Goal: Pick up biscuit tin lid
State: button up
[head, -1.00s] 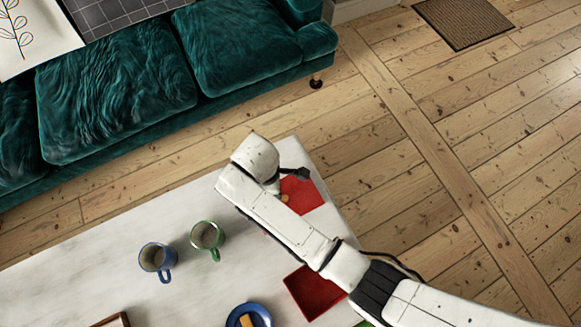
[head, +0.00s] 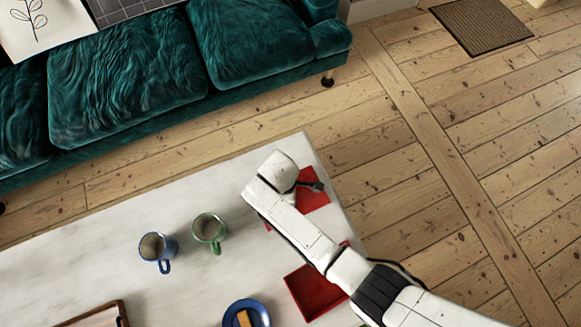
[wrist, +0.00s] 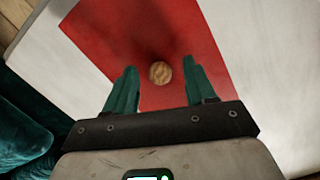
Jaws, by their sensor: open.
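The biscuit tin lid is a flat red square (head: 318,199) near the table's far right corner, partly hidden by my arm in the head view. In the wrist view the red lid (wrist: 92,35) lies below my gripper, with a round golden-brown knob (wrist: 160,72) on it. My gripper (wrist: 160,69) is open, its two green fingers on either side of the knob. I cannot tell how far above the lid the fingertips are. An open red square tin (head: 313,294) stands nearer on the table, beside my arm.
The pale table (head: 120,215) also holds a blue mug (head: 152,245), a green mug (head: 209,229), a blue plate (head: 235,311) with a yellow-brown item, and a wooden-edged tray (head: 122,312). A teal sofa (head: 125,75) stands behind. Bare floorboards lie to the right.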

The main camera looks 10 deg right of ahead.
jog(key=shift+c, duration=0.2)
grip_shut()
dwell(0.3)
jog(key=shift+r, duration=0.2)
